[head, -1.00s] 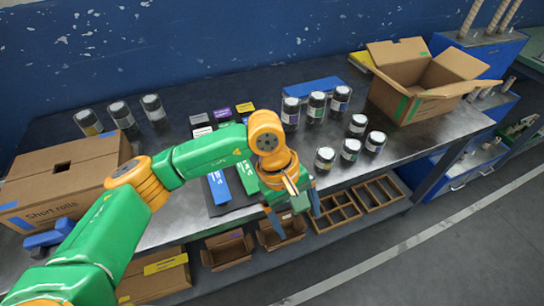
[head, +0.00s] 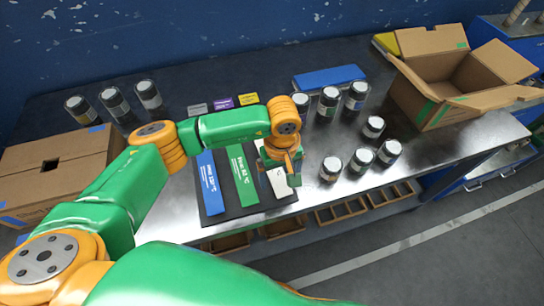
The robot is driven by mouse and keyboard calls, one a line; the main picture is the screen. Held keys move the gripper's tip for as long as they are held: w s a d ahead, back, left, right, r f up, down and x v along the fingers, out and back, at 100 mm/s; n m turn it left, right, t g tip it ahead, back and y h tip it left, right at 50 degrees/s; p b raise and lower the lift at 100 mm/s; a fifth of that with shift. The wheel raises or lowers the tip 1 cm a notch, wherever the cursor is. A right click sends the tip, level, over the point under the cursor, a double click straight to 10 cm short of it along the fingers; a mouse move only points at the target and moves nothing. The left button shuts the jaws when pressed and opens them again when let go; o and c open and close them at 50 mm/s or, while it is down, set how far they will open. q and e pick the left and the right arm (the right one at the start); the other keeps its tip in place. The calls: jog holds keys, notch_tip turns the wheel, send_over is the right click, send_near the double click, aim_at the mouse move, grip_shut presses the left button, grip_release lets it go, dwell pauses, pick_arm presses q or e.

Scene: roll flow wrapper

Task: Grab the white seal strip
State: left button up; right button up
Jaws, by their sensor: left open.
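The white seal strip (head: 281,187) lies on a dark mat (head: 226,211) on the metal table, at the right of a green strip (head: 241,176) and a blue strip (head: 209,184). My left gripper (head: 283,169) is open above the white strip and covers its upper part. I cannot tell whether the fingers touch it. My right gripper is not in view.
Grey, purple and yellow labels (head: 223,103) lie behind the strips. Several jars (head: 328,104) stand to the right, near a blue box (head: 329,78) and an open cardboard box (head: 440,115). A closed cardboard box (head: 50,165) stands at the left.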

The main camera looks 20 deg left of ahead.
pick_arm(q)
jog(key=shift+f, duration=0.5)
jog(key=shift+w+f, duration=0.2)
jog(key=shift+w, duration=0.15)
jog(key=shift+s, duration=0.15)
jog(key=shift+f+b, duration=0.2)
jog(key=shift+b, duration=0.4)
jog(key=c, duration=1.4)
